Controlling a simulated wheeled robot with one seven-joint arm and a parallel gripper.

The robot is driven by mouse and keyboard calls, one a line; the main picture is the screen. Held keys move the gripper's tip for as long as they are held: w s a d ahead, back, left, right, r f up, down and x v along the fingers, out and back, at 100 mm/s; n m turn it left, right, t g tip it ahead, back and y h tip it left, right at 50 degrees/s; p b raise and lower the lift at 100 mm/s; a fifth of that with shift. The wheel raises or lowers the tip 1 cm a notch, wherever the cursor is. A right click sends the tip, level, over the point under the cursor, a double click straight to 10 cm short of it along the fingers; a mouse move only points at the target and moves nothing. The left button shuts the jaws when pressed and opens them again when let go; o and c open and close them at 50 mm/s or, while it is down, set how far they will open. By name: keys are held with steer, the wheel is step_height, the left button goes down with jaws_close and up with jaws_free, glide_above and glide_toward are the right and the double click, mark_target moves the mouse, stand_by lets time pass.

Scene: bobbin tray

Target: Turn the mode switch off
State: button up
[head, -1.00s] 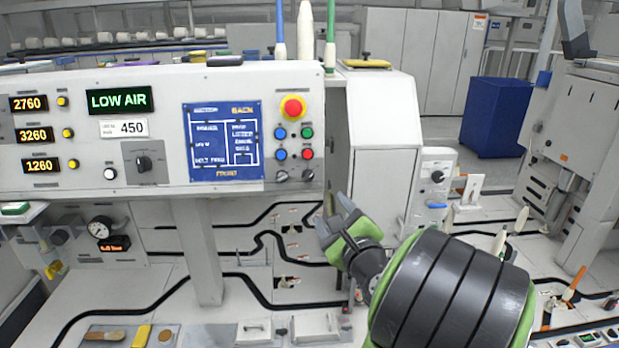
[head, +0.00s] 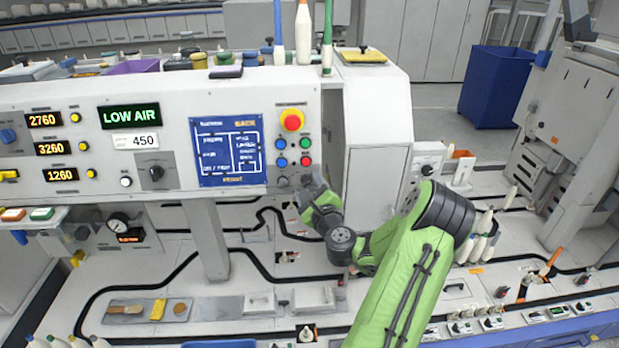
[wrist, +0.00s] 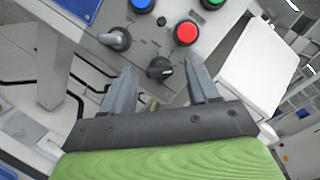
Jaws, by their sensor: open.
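My gripper (head: 311,188) is open at the lower right corner of the control panel (head: 90,185), just below the red and blue buttons. In the wrist view, a black rotary knob (wrist: 159,68) with a pale pointer mark is between the two finger tips. Whether the fingers touch it I cannot tell. A grey rotary knob (wrist: 117,40) is to its left, outside the fingers. In the head view, my gripper hides most of the black knob. The small labels are too blurred to tell which knob is the mode switch.
A red mushroom button (head: 292,120) sits above the coloured buttons. Another black rotary knob (head: 156,173) is farther left, under the LOW AIR display (head: 130,115). A white cabinet (head: 378,130) stands close to the right of my gripper. Bobbins and trays lie on the bench below.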

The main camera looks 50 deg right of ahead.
steer(key=shift+f, duration=0.1)
steer(key=c, duration=1)
steer(key=shift+c, duration=0.2)
steer(key=shift+n, duration=0.3)
steer(key=n, duration=0.2)
steer(key=n+y, duration=0.1)
steer(key=n, duration=0.1)
steer(key=shift+d+r+y+p, duration=0.1)
steer(key=shift+r+y+p, duration=0.1)
steer(key=shift+y+p, duration=0.15)
steer(key=n+g+y, duration=0.1)
steer(key=n, duration=0.3)
steer(key=shift+n, duration=0.4)
